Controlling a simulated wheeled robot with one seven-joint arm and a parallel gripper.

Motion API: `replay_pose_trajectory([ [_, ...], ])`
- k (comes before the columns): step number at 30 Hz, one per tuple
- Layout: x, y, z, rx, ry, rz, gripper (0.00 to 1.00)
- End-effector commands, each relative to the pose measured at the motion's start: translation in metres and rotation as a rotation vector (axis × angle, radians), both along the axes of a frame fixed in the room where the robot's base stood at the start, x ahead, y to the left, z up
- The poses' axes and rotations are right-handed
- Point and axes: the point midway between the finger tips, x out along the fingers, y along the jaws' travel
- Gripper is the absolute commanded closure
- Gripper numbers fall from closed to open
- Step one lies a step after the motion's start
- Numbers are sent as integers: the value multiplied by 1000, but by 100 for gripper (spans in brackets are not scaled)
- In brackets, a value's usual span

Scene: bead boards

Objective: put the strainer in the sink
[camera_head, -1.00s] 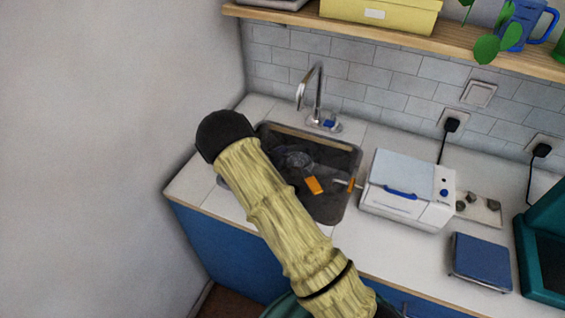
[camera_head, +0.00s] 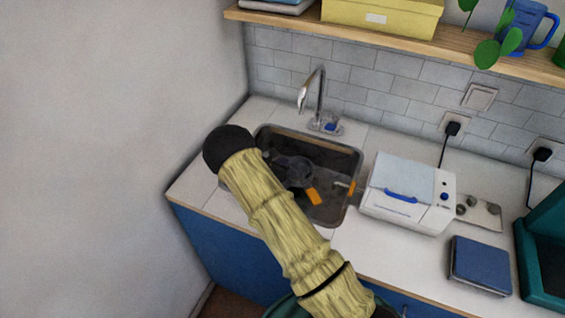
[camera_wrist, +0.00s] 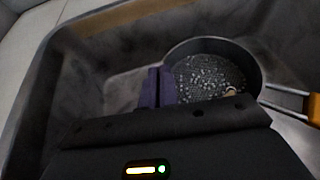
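The strainer (camera_wrist: 212,78) is a dark round bowl with a speckled mesh, inside the sink (camera_wrist: 95,50). Its metal rod and orange handle (camera_wrist: 313,108) point right. My gripper (camera_wrist: 159,87) has purple fingers close together at the left rim of the strainer. They appear shut on that rim, though the contact is hard to see. In the head view the fingers cannot be made out.
The tap (camera_head: 318,100) stands behind the sink. A white box-shaped device (camera_head: 405,190) stands right of the sink. A blue scale-like block (camera_head: 480,263) lies farther right. A wooden shelf (camera_head: 400,40) runs above. My arm crosses in front of the sink's left side.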

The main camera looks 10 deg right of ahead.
Motion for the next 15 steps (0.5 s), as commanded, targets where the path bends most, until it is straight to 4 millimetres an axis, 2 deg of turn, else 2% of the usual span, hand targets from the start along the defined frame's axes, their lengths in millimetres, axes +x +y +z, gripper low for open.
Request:
replay_pose_trajectory([
  [15,-1,0,-14,-2,3,0,100],
])
